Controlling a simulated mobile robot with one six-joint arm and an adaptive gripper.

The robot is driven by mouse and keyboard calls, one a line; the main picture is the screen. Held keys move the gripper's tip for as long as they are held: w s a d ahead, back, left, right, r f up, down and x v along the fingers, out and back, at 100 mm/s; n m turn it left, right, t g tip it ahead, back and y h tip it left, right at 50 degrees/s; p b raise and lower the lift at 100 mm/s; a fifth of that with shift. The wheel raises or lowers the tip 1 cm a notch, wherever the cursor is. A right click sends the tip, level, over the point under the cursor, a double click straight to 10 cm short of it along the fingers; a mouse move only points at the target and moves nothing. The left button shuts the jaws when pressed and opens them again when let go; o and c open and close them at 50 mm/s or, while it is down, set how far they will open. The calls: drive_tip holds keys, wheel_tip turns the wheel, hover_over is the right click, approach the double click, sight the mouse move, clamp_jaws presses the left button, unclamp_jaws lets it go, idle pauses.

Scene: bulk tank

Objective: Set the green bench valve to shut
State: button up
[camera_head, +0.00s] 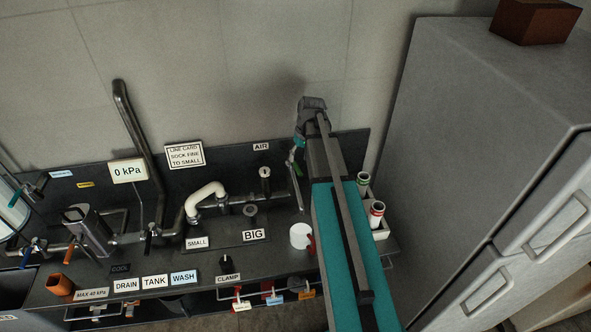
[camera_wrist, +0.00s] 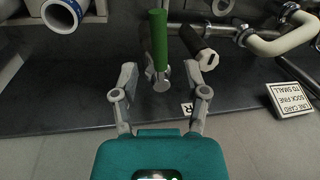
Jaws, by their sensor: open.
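The green bench valve shows in the wrist view as a long green handle (camera_wrist: 160,40) on a small metal body. The handle runs up the picture, away from my gripper, in line with it. My gripper (camera_wrist: 161,77) is open, with one finger on each side of the valve's metal end. I see gaps between both fingers and the valve, and nothing is gripped. In the head view my arm hides much of this spot, at the right end of the bench by the back wall.
The AIR sign (camera_head: 261,147) is on the backsplash left of my arm. A white cup (camera_head: 301,236) and a rack with tubes (camera_head: 376,215) flank my arm. A tall grey cabinet (camera_head: 470,130) stands at right.

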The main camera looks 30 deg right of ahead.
sight(297, 166)
drive_tip(key=shift+a+f+b, duration=0.2)
drive_tip(key=shift+f+b, duration=0.5)
drive_tip(key=shift+f, duration=0.15)
drive_tip(key=shift+a+f+b, duration=0.15)
drive_tip(key=shift+f+b, duration=0.55)
drive_tip(key=shift+f, duration=0.15)
